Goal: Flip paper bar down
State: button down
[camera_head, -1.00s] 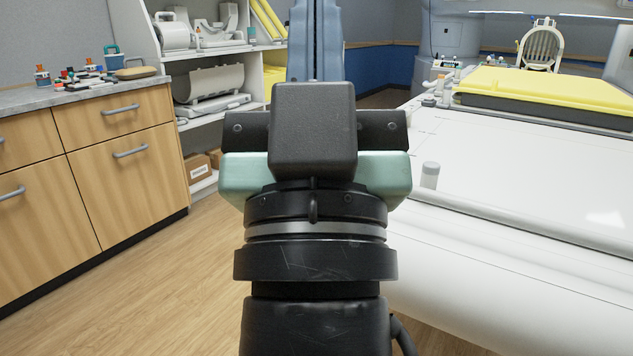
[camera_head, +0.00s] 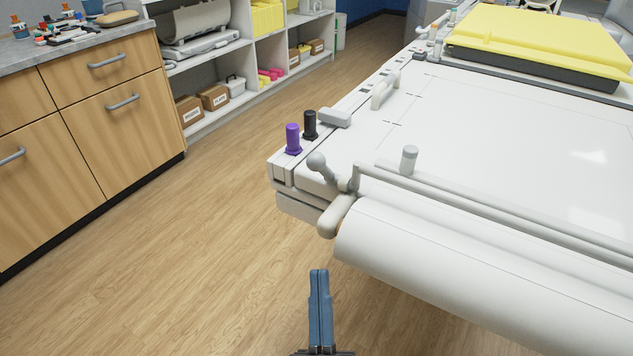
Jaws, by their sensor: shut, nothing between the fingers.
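The paper bar (camera_head: 470,200) is a long pale rail along the near end of the white table, above the large white paper roll (camera_head: 450,285). At its left end is a bent grey lever with a round knob (camera_head: 317,161). A small grey peg (camera_head: 409,160) stands beside the bar. My gripper (camera_head: 319,272) has two blue fingers, shut together and empty. In the picture it is below and left of the roll, apart from the bar and the lever. The far right end of the bar is out of view.
The white table top (camera_head: 500,130) carries a yellow pad (camera_head: 545,45) at the back. A purple knob (camera_head: 292,138) and a black knob (camera_head: 310,124) stand at its left corner. A wooden cabinet (camera_head: 90,130) is at left. The floor between is clear.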

aim_at(316, 171)
jog(key=x, duration=1.4)
jog(key=shift+w, duration=0.1)
jog(key=shift+r+p, duration=0.2)
jog(key=shift+p, duration=0.2)
